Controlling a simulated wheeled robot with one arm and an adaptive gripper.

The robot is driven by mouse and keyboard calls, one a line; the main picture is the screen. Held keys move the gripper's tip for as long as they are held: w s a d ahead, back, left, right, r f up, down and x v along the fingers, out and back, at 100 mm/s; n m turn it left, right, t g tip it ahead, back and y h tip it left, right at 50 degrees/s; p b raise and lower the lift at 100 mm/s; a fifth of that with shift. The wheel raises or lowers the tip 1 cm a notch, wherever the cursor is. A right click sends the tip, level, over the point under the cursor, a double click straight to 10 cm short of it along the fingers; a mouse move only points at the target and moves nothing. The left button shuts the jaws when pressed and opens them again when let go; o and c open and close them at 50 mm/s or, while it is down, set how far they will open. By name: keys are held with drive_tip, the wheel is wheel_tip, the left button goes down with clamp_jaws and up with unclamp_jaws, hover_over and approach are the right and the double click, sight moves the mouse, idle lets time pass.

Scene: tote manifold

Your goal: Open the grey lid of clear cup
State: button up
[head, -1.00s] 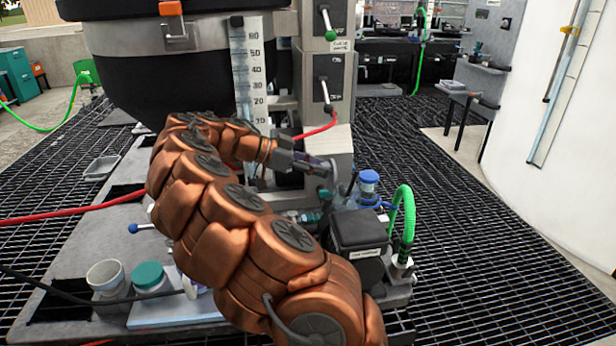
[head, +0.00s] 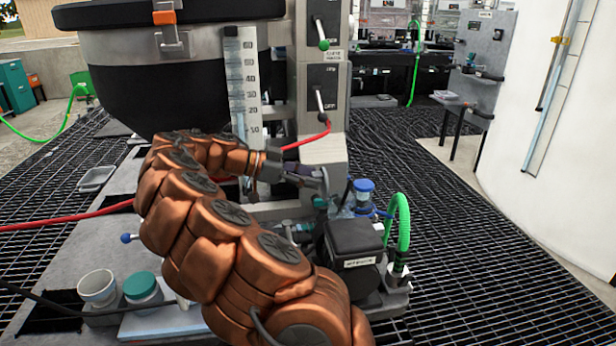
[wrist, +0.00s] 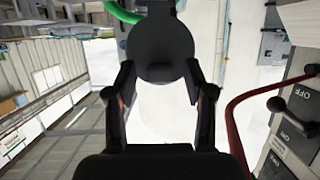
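My gripper (head: 312,175) is at the end of my copper arm, beside the grey column and left of a blue-capped clear bottle (head: 363,192). In the wrist view my gripper (wrist: 163,75) has its two dark fingers well apart. A round dark disc (wrist: 163,42), seemingly the grey lid, fills the view just at the fingertips, its face toward the camera. In the head view the lid (head: 324,183) shows as a small grey edge standing upright at the fingertips. I cannot tell if the fingers touch it. The clear cup under it is mostly hidden.
A black box (head: 352,240) and a green hose (head: 403,220) stand close to the right. The column carries switch levers (head: 320,100), with a red hose (head: 308,138) near my wrist. A white cup (head: 98,288) and a teal-lidded jar (head: 142,288) stand at front left.

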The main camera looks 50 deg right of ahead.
drive_tip(key=v, duration=0.7)
drive_tip(key=shift+w, duration=0.2)
drive_tip(key=shift+a+r, duration=0.1)
drive_tip(key=shift+a, duration=0.05)
idle(0.7)
drive_tip(key=s+a+n+t+y, duration=0.3)
drive_tip(key=s+a+n+y, duration=0.1)
drive_tip(key=s+a+n, duration=0.55)
drive_tip(key=s+a+f+n+t+y, duration=0.1)
drive_tip(key=s+a+f+n+y, duration=0.1)
drive_tip(key=s+a+f+n, duration=0.5)
drive_tip(key=s+a+f+n+t+y, duration=0.1)
drive_tip(key=s+a+f+n+y, duration=0.2)
drive_tip(key=a, duration=0.7)
drive_tip(key=s+a+f+n+t+y, duration=0.1)
drive_tip(key=s+a+f+n+t, duration=0.1)
drive_tip(key=s+a+f+n, duration=0.45)
drive_tip(key=s+a+p+v, duration=0.2)
drive_tip(key=p+v, duration=1.4)
drive_tip(key=v, duration=0.2)
drive_tip(key=shift+r+n+t, duration=0.3)
drive_tip(key=shift+r+t, duration=0.1)
drive_tip(key=shift+r, duration=0.15)
